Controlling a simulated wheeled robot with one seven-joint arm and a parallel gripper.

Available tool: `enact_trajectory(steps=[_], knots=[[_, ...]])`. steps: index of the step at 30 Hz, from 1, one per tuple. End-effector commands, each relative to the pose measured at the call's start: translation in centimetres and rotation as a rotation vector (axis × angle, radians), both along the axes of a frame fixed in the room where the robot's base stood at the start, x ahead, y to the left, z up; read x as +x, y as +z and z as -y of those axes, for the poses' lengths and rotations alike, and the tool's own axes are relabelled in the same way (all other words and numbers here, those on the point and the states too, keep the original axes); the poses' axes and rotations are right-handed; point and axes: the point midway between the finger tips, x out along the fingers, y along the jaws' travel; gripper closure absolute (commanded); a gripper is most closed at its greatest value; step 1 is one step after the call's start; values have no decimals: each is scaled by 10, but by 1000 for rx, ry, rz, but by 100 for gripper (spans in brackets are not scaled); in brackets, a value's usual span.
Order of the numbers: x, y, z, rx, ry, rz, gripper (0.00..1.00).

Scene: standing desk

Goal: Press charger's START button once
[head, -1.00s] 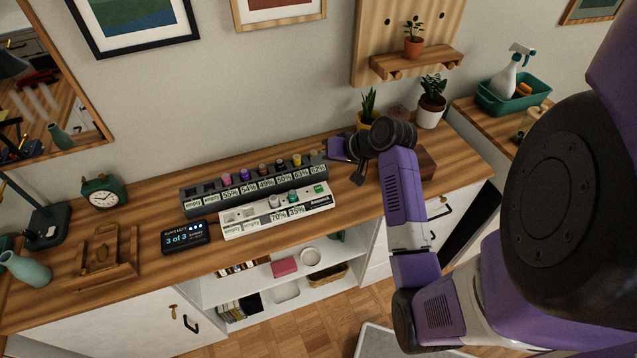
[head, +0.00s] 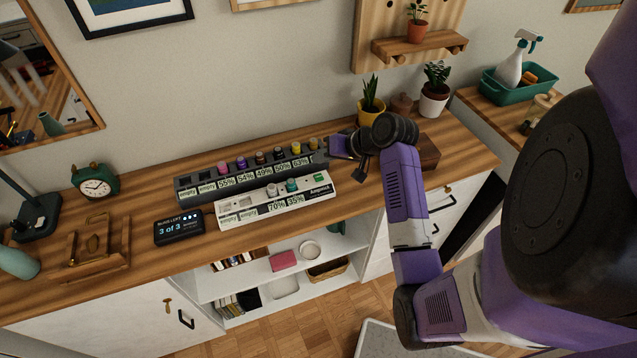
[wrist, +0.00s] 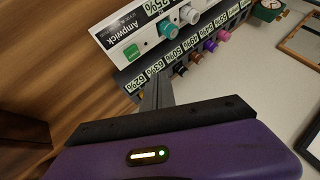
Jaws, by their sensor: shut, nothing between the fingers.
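The white charger (head: 240,213), marked Ampwick, lies along the desk with a grey and a teal cell in its bays. Two of its displays read 70% and 35%. Its green button (head: 320,177) is at the right end; it also shows in the wrist view (wrist: 131,51), its lettering too small to read. My gripper (head: 328,147) is shut and empty, behind the button, near the right end of the dark rack. In the wrist view its closed fingertips (wrist: 157,82) lie over the dark rack's end, apart from the green button in the picture.
The dark rack (head: 183,189) with several coloured cells stands directly behind the charger. A small display (head: 180,228) reading 3 of 3 is left of it. Potted plants and a brown box (head: 428,152) stand right. Bare desk lies in front of the charger.

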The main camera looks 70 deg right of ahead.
Motion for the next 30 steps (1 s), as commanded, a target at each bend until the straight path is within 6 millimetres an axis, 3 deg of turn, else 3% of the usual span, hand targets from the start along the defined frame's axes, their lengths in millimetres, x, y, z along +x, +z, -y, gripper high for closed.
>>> enact_trajectory(steps=[1,3,9,30], knots=[[-1,-14,1,0,-2,0,100],[-1,-23,1,0,-2,0,100],[0,-39,0,2,0,0,100],[0,-42,0,0,0,0,100]])
